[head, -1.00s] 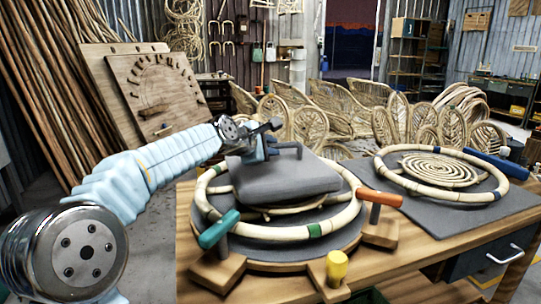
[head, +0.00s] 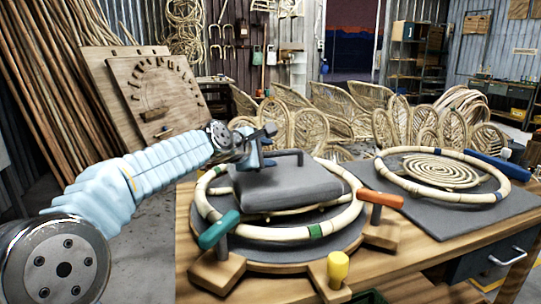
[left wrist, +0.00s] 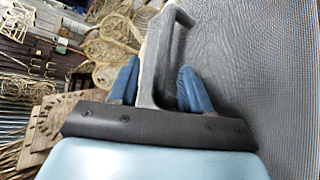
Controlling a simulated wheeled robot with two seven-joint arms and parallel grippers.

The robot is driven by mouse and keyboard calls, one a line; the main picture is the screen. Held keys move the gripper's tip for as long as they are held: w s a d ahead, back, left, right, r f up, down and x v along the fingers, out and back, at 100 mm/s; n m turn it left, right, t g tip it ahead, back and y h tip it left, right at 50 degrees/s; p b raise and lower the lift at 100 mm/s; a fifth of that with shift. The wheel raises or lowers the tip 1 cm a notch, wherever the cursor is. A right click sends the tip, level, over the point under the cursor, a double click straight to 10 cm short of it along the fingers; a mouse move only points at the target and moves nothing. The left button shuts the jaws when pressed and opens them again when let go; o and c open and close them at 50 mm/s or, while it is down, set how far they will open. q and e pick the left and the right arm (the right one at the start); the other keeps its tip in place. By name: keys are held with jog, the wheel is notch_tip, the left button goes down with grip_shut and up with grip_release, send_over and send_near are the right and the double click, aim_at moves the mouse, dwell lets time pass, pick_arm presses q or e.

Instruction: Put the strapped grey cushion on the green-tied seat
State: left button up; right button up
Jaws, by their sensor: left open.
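The grey cushion (head: 290,186) lies over the near rattan ring seat, which has a green tie (head: 315,231) on its front rim. Some pale rattan shows beneath the cushion's front edge. Its grey strap (head: 287,153) stands up as a loop at the back. My left gripper (head: 264,147) is at this strap, above the cushion's back left part. In the left wrist view the open blue fingers (left wrist: 158,85) stand either side of the strap (left wrist: 176,38), with gaps beside it. The cushion's woven surface (left wrist: 262,80) fills the right of that view. My right gripper is not in view.
Teal (head: 219,230), orange (head: 380,198) and yellow (head: 337,267) handled clamps surround the near seat on the wooden bench (head: 420,246). A second rattan ring (head: 398,188) with a spiral centre lies to the right, beside a blue handle (head: 495,163). Rattan chair frames stand behind.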

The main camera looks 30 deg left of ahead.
pick_arm(q)
jog(key=v, duration=0.9)
jog(key=shift+s+r+b, duration=0.1)
jog(key=shift+s+b, duration=0.15)
jog(key=shift+b, duration=0.05)
